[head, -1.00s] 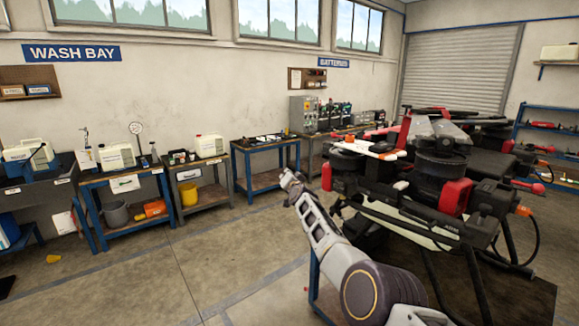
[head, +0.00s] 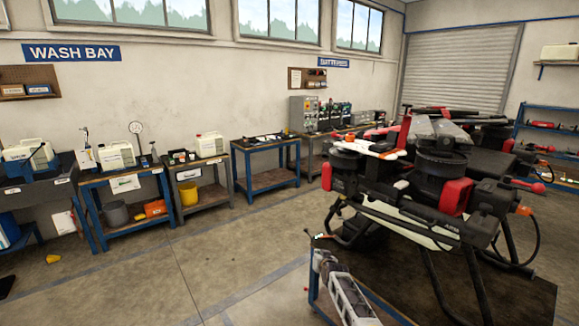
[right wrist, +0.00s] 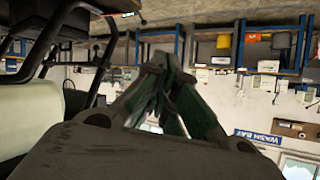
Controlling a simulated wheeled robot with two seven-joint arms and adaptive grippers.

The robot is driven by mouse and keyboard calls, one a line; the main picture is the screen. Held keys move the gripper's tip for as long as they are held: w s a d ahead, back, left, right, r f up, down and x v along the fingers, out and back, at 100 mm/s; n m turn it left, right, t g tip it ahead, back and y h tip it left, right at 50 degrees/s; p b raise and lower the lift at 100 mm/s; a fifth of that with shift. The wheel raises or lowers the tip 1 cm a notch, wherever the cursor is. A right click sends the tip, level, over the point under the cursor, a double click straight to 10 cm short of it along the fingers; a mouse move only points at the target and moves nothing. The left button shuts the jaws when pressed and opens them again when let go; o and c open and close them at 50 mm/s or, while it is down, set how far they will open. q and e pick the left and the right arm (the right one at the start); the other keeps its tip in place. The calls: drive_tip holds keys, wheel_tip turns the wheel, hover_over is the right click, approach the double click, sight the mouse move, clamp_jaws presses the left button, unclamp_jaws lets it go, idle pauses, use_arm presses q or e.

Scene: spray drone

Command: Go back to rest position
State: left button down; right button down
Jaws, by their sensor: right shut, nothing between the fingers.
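My right gripper (head: 320,258) shows at the bottom of the head view, to the right of centre, low in front of the drone. The light grey arm behind it runs off the bottom edge. In the right wrist view the dark fingers of my right gripper (right wrist: 160,62) come together with nothing between them. That view is upside down, with the room behind the fingers. My left gripper is in neither view.
The large red and black spray drone (head: 440,190) stands on a dark mat at right, close to my right arm. A blue-framed stand (head: 316,290) is beside that arm. Work tables (head: 265,150) line the back wall. The floor (head: 200,255) at left is mostly clear.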

drive_tip(key=s+d+f+n+g+h, duration=0.1)
drive_tip(key=s+d+f+g, duration=0.3)
drive_tip(key=s+f, duration=1.45)
drive_tip(key=s+d+f+n+g, duration=0.2)
drive_tip(key=s+d+f, duration=0.3)
drive_tip(key=s+f, duration=1.3)
drive_tip(key=s+d+f+g, duration=0.1)
drive_tip(key=s+f, duration=0.4)
drive_tip(key=s, duration=0.9)
drive_tip(key=s+d+f+g, duration=0.2)
drive_tip(key=s+f, duration=0.2)
drive_tip(key=s, duration=1.1)
drive_tip(key=s+d+f+g+h, duration=0.1)
drive_tip(key=s+f, duration=0.4)
drive_tip(key=s, duration=1)
drive_tip(key=shift+d+f+g, duration=0.3)
drive_tip(key=shift+d+g, duration=0.4)
drive_tip(key=shift+d, duration=0.1)
drive_tip(key=shift+r, duration=0.25)
drive_tip(key=shift+r+p, duration=0.3)
drive_tip(key=shift+p, duration=0.05)
drive_tip(key=shift+r, duration=0.3)
